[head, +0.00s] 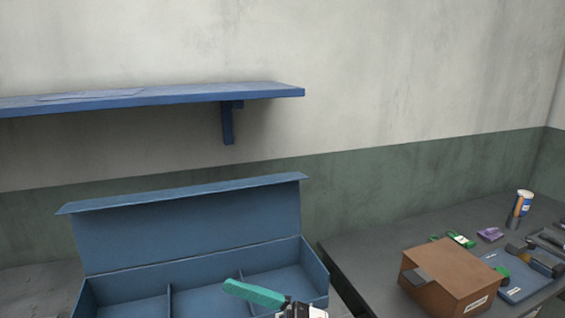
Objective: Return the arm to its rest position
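A white and black part (300,310), seemingly of my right gripper or wrist, shows at the bottom edge, in front of the open blue box (190,220). A teal bar (254,293) reaches left from it, over the box's front. I cannot tell whether the bar is a finger or a held object. Most of this arm is out of frame, and its fingertips cannot be made out. My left gripper is not in view. No copper spool can be made out.
The box's lid stands raised, and dividers split its inside. A blue shelf (170,97) juts from the wall above. On the grey table (370,245) at right are a brown box (450,275), a blue tray (525,285), a purple item (490,234) and a can (522,204).

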